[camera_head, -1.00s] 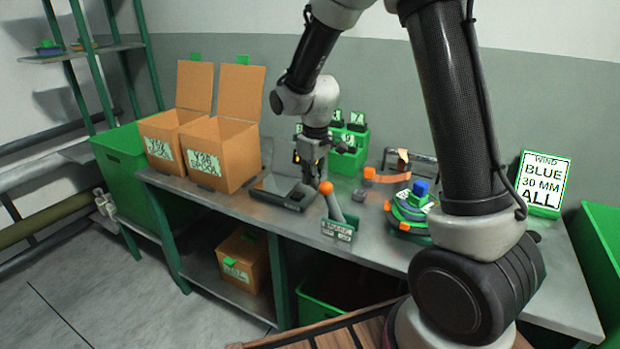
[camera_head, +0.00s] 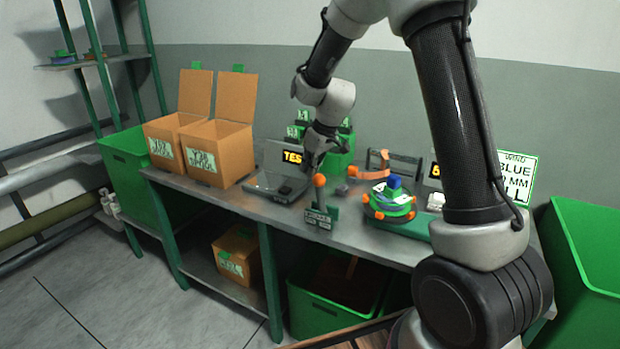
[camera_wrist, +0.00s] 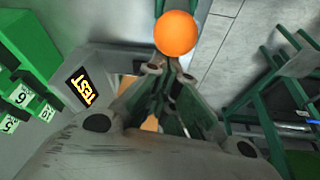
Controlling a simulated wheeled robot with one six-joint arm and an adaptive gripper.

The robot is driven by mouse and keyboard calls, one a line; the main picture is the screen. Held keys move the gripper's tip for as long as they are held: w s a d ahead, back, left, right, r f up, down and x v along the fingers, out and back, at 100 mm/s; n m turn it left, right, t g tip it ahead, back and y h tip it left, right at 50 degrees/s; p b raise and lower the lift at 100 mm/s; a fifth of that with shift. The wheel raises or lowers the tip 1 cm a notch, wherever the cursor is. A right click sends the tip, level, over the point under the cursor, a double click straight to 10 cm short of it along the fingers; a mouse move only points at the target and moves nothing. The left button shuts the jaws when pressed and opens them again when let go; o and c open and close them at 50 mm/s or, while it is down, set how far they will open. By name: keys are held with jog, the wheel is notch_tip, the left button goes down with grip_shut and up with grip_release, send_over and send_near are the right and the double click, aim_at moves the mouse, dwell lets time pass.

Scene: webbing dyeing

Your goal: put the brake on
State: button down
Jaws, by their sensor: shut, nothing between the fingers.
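The brake lever (camera_head: 319,196) stands near the front edge of the bench, with an orange ball knob (camera_head: 319,180) on top. Its stick looks close to upright, above a small dark green label plate (camera_head: 320,218) whose lettering is too small to read surely. My gripper (camera_head: 315,168) is shut and empty, just above and behind the knob. In the wrist view the orange knob (camera_wrist: 175,33) lies right beyond my shut fingertips (camera_wrist: 166,68); I cannot tell whether they touch it. The lower stick is hidden there.
Two open cardboard boxes (camera_head: 222,155) stand farther left. A spool with coloured bands (camera_head: 390,200) is to the right, and green bins (camera_head: 338,160) are behind my gripper.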

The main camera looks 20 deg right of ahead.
jog(key=s+d, duration=0.6)
jog(key=shift+s, duration=0.3)
jog(key=shift+d+f, duration=0.1)
dwell(0.4)
jog(key=w+a+r, duration=0.2)
jog(key=w+r, duration=0.1)
jog(key=s+d+r, duration=0.5)
jog(key=r, duration=0.1)
jog(key=shift+s+d, duration=0.15)
dwell(0.4)
jog(key=shift+r, duration=0.1)
